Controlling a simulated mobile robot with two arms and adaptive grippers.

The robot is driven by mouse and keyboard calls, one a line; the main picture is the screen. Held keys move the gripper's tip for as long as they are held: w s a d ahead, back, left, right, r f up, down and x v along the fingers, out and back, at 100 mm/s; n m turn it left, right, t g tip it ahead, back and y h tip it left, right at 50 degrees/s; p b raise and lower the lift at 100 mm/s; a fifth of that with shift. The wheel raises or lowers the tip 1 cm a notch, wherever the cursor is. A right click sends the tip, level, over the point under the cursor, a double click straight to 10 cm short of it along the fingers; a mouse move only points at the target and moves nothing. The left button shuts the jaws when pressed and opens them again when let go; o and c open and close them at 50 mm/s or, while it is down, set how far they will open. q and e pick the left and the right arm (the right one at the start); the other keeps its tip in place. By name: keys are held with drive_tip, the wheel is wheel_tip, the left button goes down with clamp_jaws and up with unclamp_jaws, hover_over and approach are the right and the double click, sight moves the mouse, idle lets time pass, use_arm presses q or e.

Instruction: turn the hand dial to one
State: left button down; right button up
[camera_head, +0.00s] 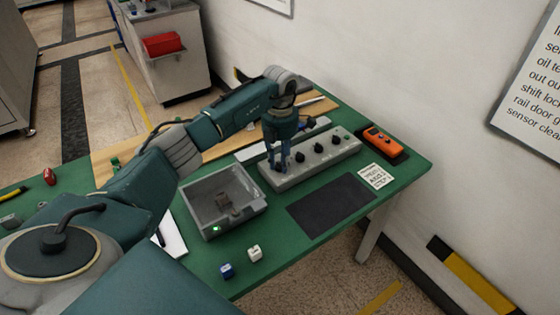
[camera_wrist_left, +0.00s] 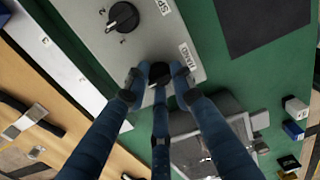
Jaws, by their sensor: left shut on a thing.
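The grey control box (camera_head: 310,170) lies on the green table with a row of black dials. The hand dial (camera_wrist_left: 160,72) is black and sits at the box's end by a label reading HAND (camera_wrist_left: 180,72). My left gripper (camera_head: 279,165) points down over that end of the box and hides the dial in the head view. In the left wrist view my left gripper (camera_wrist_left: 160,80) has its three blue fingers closed around the dial. The dial's pointer is covered, so its setting cannot be read. My right gripper is not in view.
A neighbouring dial (camera_wrist_left: 123,17) has numbers around it. A grey open tray (camera_head: 222,203) stands left of the box. A dark mat (camera_head: 330,204), an orange handheld device (camera_head: 383,141), a card (camera_head: 376,176) and two small cubes, white (camera_head: 254,253) and blue (camera_head: 227,270), lie around.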

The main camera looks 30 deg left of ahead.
use_arm(q)
drive_tip(key=shift+n, duration=0.5)
drive_tip(key=shift+r+n, duration=0.1)
drive_tip(key=shift+n, duration=1.1)
drive_tip(key=n, duration=0.3)
drive_tip(key=shift+p, duration=0.35)
drive_tip(key=shift+n, duration=1.1)
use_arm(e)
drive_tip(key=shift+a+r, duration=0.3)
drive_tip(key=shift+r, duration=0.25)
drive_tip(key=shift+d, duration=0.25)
use_arm(q)
drive_tip(key=c, duration=1.5)
unclamp_jaws()
drive_tip(key=shift+o, duration=0.2)
